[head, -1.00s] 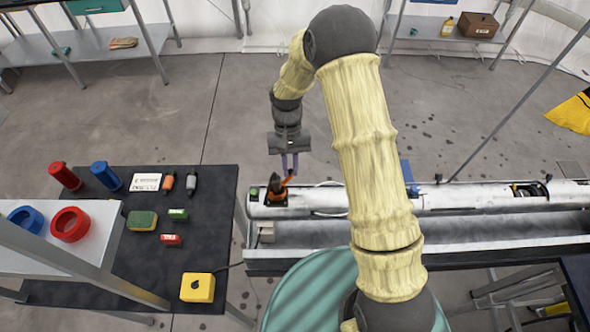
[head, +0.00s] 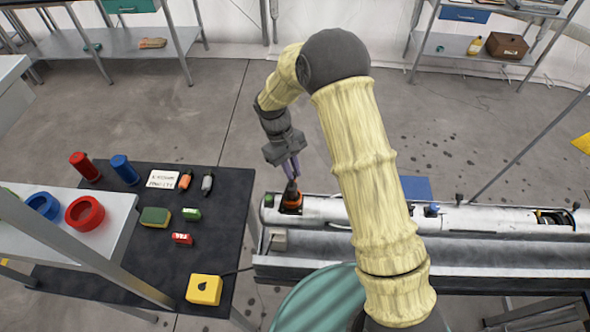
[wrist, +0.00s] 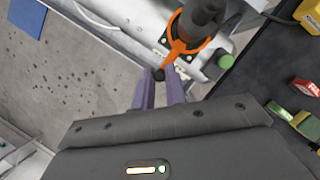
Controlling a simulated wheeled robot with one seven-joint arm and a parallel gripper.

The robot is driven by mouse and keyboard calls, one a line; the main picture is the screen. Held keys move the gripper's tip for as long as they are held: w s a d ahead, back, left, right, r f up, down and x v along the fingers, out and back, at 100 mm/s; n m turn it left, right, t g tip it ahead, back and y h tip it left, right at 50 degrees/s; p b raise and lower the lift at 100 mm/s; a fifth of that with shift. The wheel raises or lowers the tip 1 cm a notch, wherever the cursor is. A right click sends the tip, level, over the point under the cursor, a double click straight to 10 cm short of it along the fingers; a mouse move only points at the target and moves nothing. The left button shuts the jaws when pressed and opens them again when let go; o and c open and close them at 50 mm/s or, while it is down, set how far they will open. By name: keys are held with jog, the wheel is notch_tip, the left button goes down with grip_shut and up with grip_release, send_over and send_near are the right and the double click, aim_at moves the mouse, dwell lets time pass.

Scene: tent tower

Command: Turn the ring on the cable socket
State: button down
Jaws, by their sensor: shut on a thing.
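The cable socket sits on top of the left end of a long white tube, with a dark plug (wrist: 203,18) standing in it. An orange ring (wrist: 183,50) with a short lever goes around its base; the ring also shows in the head view (head: 291,203). The lever ends in a dark knob (wrist: 157,74). My gripper (wrist: 160,85) has its two purple fingers closed on the lever's knob end. In the head view my gripper (head: 291,172) reaches down at the far side of the plug, which partly hides the lever.
The white tube (head: 470,217) lies along a grey trough. A green button (wrist: 224,61) is beside the socket. At left, a dark table holds a yellow box (head: 204,290), red and blue cylinders and small blocks.

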dwell(0.4)
jog(key=c, duration=1.4)
grip_release()
jog(key=shift+c, duration=0.2)
jog(key=b+v, duration=0.4)
jog(key=v, duration=1.3)
jog(key=shift+r, duration=0.3)
jog(key=s+d+f+m+t+y, duration=0.1)
jog(key=s+d+f+m+t, duration=0.2)
jog(key=s+d, duration=0.6)
jog(key=s+d+f+m+t+y, duration=0.2)
jog(key=s+d+m, duration=0.3)
jog(key=s+d, duration=0.4)
jog(key=d+f+t, duration=0.1)
jog(key=d, duration=0.4)
jog(key=shift+m, duration=0.3)
